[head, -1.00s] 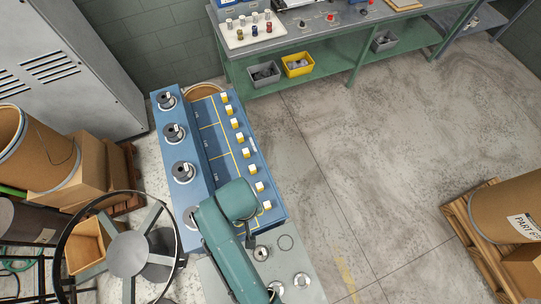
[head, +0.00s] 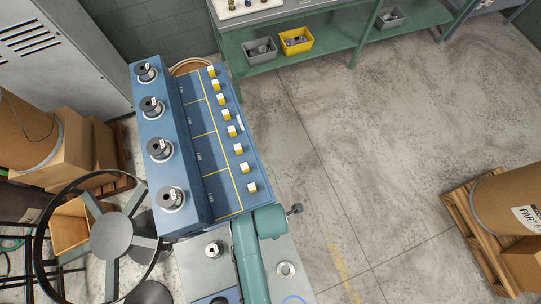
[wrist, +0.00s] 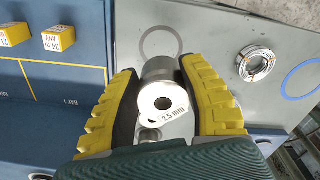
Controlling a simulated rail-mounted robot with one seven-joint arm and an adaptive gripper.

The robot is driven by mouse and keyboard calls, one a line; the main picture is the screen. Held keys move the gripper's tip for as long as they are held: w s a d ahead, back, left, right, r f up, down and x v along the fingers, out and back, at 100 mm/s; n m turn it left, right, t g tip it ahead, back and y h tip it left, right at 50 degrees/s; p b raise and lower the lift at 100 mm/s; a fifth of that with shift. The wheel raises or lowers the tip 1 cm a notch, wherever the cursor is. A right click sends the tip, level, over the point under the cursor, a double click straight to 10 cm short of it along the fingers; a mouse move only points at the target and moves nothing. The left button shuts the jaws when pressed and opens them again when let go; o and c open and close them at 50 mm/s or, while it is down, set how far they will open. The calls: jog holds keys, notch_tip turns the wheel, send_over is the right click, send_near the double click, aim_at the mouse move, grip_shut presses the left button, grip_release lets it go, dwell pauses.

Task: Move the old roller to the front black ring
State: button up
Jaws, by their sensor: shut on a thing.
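In the wrist view my gripper (wrist: 158,69) has its yellow-padded fingers closed on both sides of a silver roller (wrist: 160,97). The roller has a hole in its end face and a "2.5 mm" label. A thin dark ring (wrist: 142,48) is drawn on the grey deck just beyond the roller, which overlaps its near edge in the picture. I cannot tell the height of the roller above the deck. In the head view my teal arm hides my gripper, the held roller and that ring.
A chrome collar (wrist: 256,63) and a blue ring (wrist: 284,82) lie to the right on the deck. A round metal part (wrist: 150,134) shows below the held roller. A blue stand (head: 190,180) at left carries several rollers and yellow-white tags. Another roller (head: 213,249) sits on the deck.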

notch_tip(320, 180, down, 7)
jog(key=shift+f+b, duration=0.2)
jog(key=shift+b, duration=0.2)
jog(key=o, duration=1.2)
notch_tip(320, 180, up, 12)
jog(key=shift+f+p, duration=0.1)
jog(key=shift+p, duration=0.65)
jog(key=w+d+r+m+t, duration=0.1)
jog(key=w+r+m+t, duration=0.5)
jog(key=w+r, duration=0.55)
jog(key=w+r+m+t, duration=0.5)
jog(key=w+r+m, duration=0.25)
jog(key=r, duration=0.65)
jog(key=s+d+r+m+t, duration=0.1)
jog(key=r+m+t, duration=0.2)
jog(key=r, duration=0.7)
jog(key=s+d+r+m+t, duration=0.2)
jog(key=r+m+t, duration=0.2)
jog(key=r, duration=0.7)
jog(key=s+d+r+m+t, duration=0.1)
jog(key=r+m+t, duration=0.3)
jog(key=r, duration=0.7)
jog(key=shift+s+d+r+m, duration=0.2)
jog(key=shift+s+d+m, duration=0.25)
jog(key=shift+m, duration=0.6)
